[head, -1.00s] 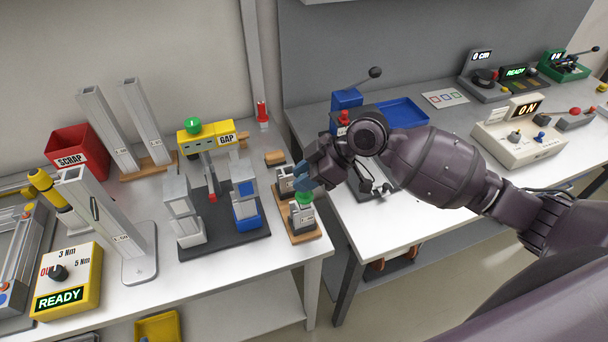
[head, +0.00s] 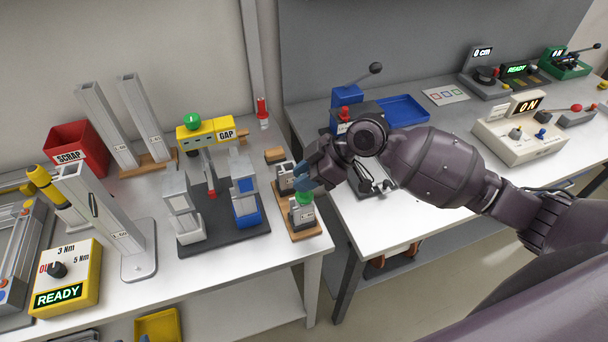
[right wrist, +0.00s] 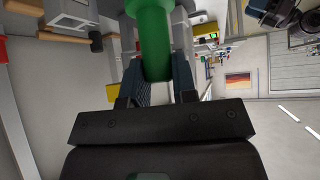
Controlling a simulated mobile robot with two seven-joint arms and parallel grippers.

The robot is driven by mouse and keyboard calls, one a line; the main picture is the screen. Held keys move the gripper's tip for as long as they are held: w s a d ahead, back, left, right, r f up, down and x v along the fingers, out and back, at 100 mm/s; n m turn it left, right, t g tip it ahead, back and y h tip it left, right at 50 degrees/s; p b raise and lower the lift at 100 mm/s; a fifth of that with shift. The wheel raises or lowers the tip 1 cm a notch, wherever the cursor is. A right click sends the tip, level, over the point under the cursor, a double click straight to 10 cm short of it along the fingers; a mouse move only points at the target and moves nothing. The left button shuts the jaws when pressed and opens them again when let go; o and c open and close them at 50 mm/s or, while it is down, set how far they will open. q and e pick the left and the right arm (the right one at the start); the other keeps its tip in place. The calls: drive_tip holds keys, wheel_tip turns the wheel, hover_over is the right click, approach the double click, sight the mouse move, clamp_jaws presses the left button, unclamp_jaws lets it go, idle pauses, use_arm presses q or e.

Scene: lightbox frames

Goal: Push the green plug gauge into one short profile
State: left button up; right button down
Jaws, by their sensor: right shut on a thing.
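The green plug gauge (head: 304,198) stands roughly upright at the top of the front short profile (head: 301,217), a small grey block on a wooden board. My right gripper (head: 303,186) is shut on the gauge from above. In the right wrist view the green gauge (right wrist: 155,40) sits between the two dark fingers. Its lower end is hidden, so I cannot tell how deep it is in the profile. A second short profile (head: 284,178) stands behind, partly covered by the gripper. My left gripper is not in view.
Tall profiles, a red SCRAP bin (head: 75,150) and a yellow READY box (head: 66,278) stand farther left. A gap separates this table from the right one.

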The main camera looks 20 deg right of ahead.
drive_tip(key=shift+f+b, duration=0.4)
drive_tip(key=shift+f, duration=0.45)
idle(0.6)
idle(0.6)
drive_tip(key=c, duration=0.8)
unclamp_jaws()
drive_tip(key=v, duration=1.1)
drive_tip(key=shift+b, duration=0.4)
drive_tip(key=shift+f, duration=0.1)
